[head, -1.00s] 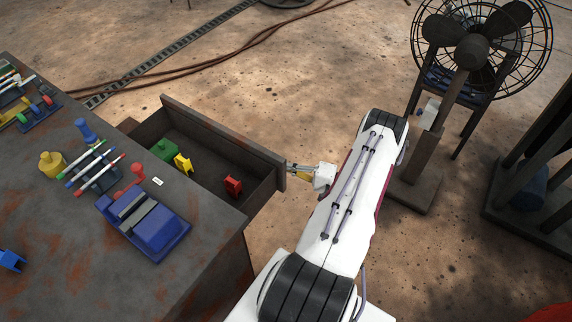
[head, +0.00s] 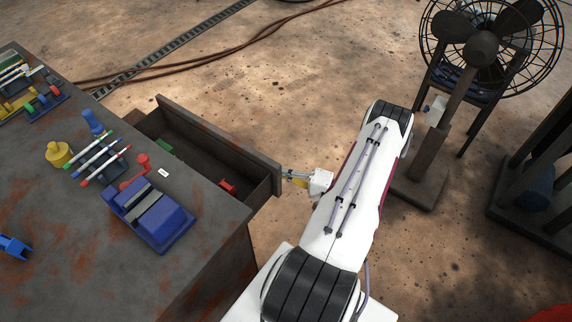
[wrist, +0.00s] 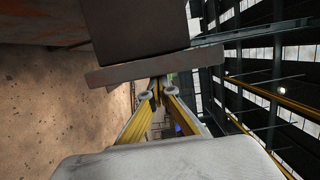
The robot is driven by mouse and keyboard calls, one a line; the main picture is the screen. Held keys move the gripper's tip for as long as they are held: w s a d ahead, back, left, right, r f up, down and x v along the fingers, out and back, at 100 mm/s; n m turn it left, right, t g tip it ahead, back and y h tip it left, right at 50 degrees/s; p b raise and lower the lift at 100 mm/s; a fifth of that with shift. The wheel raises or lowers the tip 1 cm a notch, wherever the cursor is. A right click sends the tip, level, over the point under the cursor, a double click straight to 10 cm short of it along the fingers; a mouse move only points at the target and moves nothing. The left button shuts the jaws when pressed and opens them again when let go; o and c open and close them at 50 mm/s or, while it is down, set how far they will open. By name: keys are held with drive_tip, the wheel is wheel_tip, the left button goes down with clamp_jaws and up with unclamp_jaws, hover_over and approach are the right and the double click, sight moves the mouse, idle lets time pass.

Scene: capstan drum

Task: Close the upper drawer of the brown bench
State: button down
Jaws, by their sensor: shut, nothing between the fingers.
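The brown bench (head: 215,235) stands at the left with a rusty, worn top. Its upper drawer (head: 222,137) is partly open, sticking out from the bench's far right side. A red piece (head: 228,187) shows inside it near the bench edge. My gripper (head: 284,174) is shut and empty, at the outer face of the drawer front near its near end. In the wrist view the drawer front (wrist: 155,67) lies across the picture just ahead of my fingertips (wrist: 158,90). They look to be against or very close to it; exact contact is hard to see.
On the bench top lie a blue vise-like block (head: 152,215), a yellow piece (head: 58,153), and several coloured pens on a rack (head: 100,160). A fan on a stand (head: 430,160) and a dark chair are to the right of my arm.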

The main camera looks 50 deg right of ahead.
sight(251, 206)
drive_tip(key=a, duration=1.9)
drive_tip(key=shift+a, duration=0.35)
drive_tip(key=shift+a, duration=0.15)
drive_tip(key=d, duration=0.5)
drive_tip(key=shift+d, duration=0.1)
drive_tip(key=v, duration=1)
idle(0.3)
